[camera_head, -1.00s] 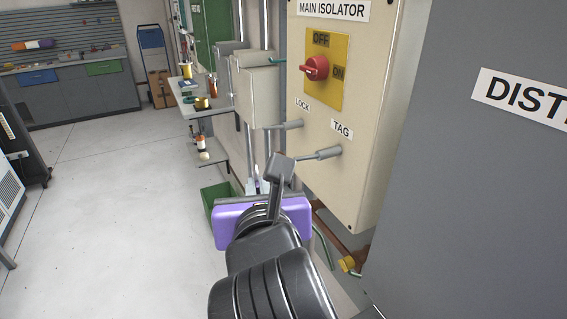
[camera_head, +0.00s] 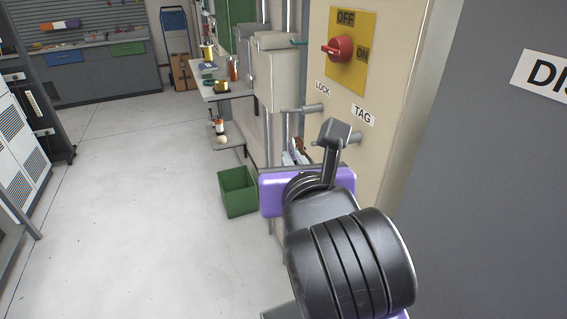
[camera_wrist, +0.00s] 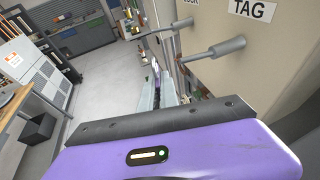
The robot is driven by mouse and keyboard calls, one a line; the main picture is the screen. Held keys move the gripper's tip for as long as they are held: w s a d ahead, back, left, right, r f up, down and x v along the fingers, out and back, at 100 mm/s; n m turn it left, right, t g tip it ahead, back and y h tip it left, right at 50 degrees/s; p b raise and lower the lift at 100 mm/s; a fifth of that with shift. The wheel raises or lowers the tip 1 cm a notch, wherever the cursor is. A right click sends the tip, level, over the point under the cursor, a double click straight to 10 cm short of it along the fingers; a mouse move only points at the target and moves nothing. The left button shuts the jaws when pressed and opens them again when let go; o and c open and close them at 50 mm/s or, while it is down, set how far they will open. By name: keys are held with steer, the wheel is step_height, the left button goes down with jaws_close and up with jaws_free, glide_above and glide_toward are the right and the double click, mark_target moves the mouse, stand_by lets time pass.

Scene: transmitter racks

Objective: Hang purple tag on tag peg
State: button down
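The tag peg (camera_head: 354,137), a grey rod on a thicker base, sticks out of the beige isolator box below the TAG label; my wrist bracket partly hides it. It shows whole and bare in the wrist view (camera_wrist: 218,49). My gripper (camera_wrist: 160,88) points away, below and left of this peg, apart from it. Its pale fingers show beyond my purple hand housing. A thin dark purple sliver (camera_wrist: 156,70) between them looks like the purple tag seen edge-on; most of it is hidden. The fingers appear closed on it.
The bare lock peg (camera_head: 303,109) is left of the tag peg. The red isolator switch (camera_head: 339,49) is above. A grey cabinet (camera_head: 470,170) stands close on the right. A green bin (camera_head: 238,192) and shelves (camera_head: 222,92) line the wall. Floor on the left is clear.

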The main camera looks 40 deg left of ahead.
steer(key=shift+w+d+f+b, duration=0.15)
steer(key=shift+w+d, duration=0.25)
steer(key=shift+w, duration=0.5)
steer(key=shift+w+d+f+b, duration=0.1)
steer(key=shift+w+d+b, duration=0.2)
steer(key=shift+w, duration=0.55)
steer(key=shift+w+d+f+b, duration=0.15)
steer(key=shift+w+d, duration=0.3)
steer(key=shift+w, duration=0.45)
steer(key=c, duration=1.5)
jaws_free()
steer(key=shift+a, duration=0.1)
steer(key=shift+c, duration=0.2)
steer(key=b+v, duration=0.1)
steer(key=v, duration=0.6)
steer(key=shift+s+d+r+b, duration=0.15)
steer(key=shift+s+d+b, duration=0.05)
steer(key=shift+d+b, duration=0.15)
